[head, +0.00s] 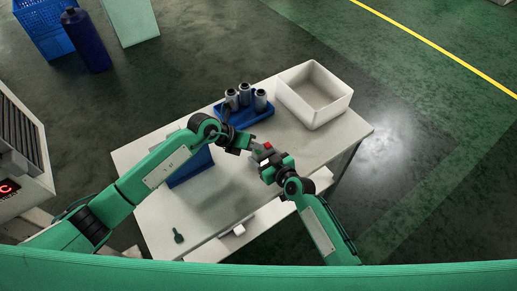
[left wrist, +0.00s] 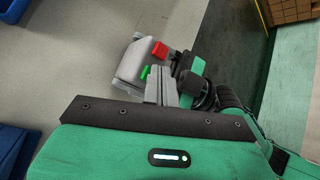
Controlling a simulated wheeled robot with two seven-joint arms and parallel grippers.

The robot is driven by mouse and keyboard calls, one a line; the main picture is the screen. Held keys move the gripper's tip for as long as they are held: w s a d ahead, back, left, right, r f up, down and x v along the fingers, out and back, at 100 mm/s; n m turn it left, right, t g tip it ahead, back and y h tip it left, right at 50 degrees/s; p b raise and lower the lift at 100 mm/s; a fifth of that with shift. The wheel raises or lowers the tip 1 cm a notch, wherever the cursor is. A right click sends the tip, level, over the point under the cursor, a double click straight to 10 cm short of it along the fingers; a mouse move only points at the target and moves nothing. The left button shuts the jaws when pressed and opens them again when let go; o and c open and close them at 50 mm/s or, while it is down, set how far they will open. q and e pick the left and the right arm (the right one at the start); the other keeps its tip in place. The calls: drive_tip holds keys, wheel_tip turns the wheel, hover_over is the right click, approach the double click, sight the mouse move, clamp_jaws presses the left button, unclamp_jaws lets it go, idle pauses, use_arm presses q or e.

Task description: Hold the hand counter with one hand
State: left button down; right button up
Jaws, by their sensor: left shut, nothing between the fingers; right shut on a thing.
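The hand counter (head: 264,155) is a small grey device with a red part on top, above the table. In the left wrist view the counter (left wrist: 136,62) shows a grey body with red and green buttons. My right gripper (head: 267,168) is shut on the counter; its finger contact is partly hidden. My left gripper (head: 254,147) is shut and empty, close beside the counter. In the left wrist view its closed grey fingers (left wrist: 165,84) overlap the counter's near side; I cannot tell whether they touch.
A blue holder (head: 229,117) with grey cylinders and an open white bin (head: 319,117) stand at the table's back. A blue panel (head: 190,168) is under my left arm. A dark green tool (head: 178,236) lies front left. The table (head: 211,207) is bare at centre front.

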use_arm(q)
drive_tip(key=shift+r, duration=0.75)
drive_tip(key=shift+r, duration=2.5)
idle(0.3)
wheel_tip(320, 180, up, 4)
drive_tip(key=shift+f, duration=0.1)
drive_tip(key=shift+f, duration=0.15)
drive_tip(key=shift+f, duration=4.3)
